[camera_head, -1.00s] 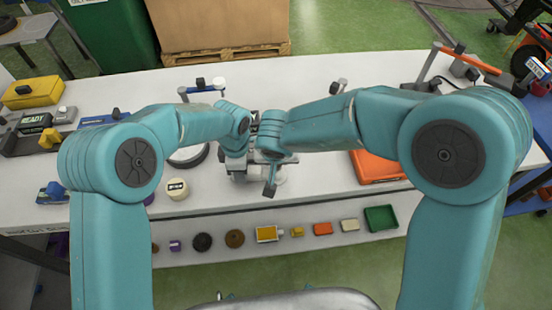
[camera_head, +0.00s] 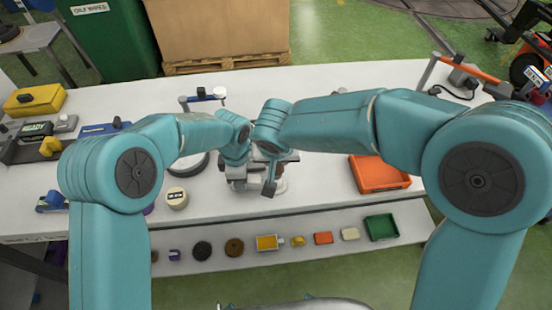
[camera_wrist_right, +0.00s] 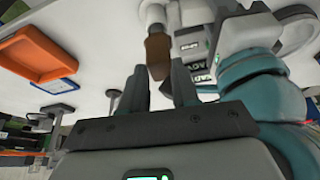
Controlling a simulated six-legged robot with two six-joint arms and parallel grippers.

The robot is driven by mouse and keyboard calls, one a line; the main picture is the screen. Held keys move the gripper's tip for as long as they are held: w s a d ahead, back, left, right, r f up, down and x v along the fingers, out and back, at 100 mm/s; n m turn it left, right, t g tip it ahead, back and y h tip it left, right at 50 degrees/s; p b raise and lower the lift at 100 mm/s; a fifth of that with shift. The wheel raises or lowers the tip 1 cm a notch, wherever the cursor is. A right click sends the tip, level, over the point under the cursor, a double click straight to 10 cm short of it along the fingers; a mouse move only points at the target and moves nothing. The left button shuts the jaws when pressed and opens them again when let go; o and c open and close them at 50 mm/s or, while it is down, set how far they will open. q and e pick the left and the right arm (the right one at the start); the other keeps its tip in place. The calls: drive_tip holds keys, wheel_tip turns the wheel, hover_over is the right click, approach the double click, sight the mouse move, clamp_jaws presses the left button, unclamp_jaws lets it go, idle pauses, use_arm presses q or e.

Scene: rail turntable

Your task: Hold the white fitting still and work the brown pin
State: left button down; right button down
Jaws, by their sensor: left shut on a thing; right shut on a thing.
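The brown pin (camera_wrist_right: 157,48) shows in the right wrist view, with its end between the two dark fingers of my right gripper (camera_wrist_right: 160,68), which is shut on it. The pin runs up to the pale end of the white fitting (camera_wrist_right: 154,13), cut by the top edge of that view. My left gripper (camera_head: 256,182) is low at the middle of the bench in the head view, shut on the fitting. Its fingertips and the exact grip are mostly hidden. My right wrist covers much of the pin and fitting from the head.
An orange tray (camera_head: 380,187) lies to the right on the white bench. A round tape-like item (camera_head: 177,198) and a dark ring (camera_head: 190,168) lie to the left. Several small parts and a green bin (camera_head: 381,227) line the front shelf.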

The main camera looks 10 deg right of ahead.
sight(277, 165)
drive_tip(key=shift+w+r, duration=0.3)
drive_tip(key=shift+r, duration=0.15)
drive_tip(key=c, duration=0.8)
unclamp_jaws()
drive_tip(key=shift+o, duration=0.3)
drive_tip(key=shift+a+f, duration=0.1)
drive_tip(key=v, duration=1.2)
drive_tip(key=shift+s+f, duration=0.2)
drive_tip(key=shift+s, duration=0.15)
drive_tip(key=shift+n+y, duration=0.3)
drive_tip(key=shift+n, duration=0.2)
drive_tip(key=x, duration=0.6)
drive_tip(key=d+x, duration=0.1)
drive_tip(key=x, duration=1.1)
drive_tip(key=shift+d+f, duration=0.2)
drive_tip(key=shift+f, duration=0.1)
